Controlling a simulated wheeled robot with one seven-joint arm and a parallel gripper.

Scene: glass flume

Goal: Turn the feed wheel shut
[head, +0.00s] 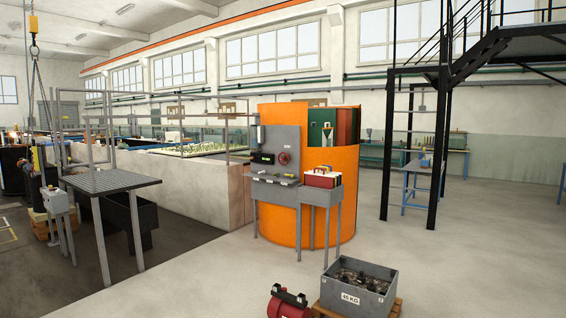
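A small round red handwheel (284,157), which looks like the feed wheel, sits on the upright grey panel (270,137) in front of the orange curved housing (345,215). It is too small for me to tell how far it is turned. My gripper is not in view, and nothing is seen touching the wheel.
A grey shelf with small items juts out below the wheel. A grey side stand (322,195) holds red and white things. Open floor lies right.

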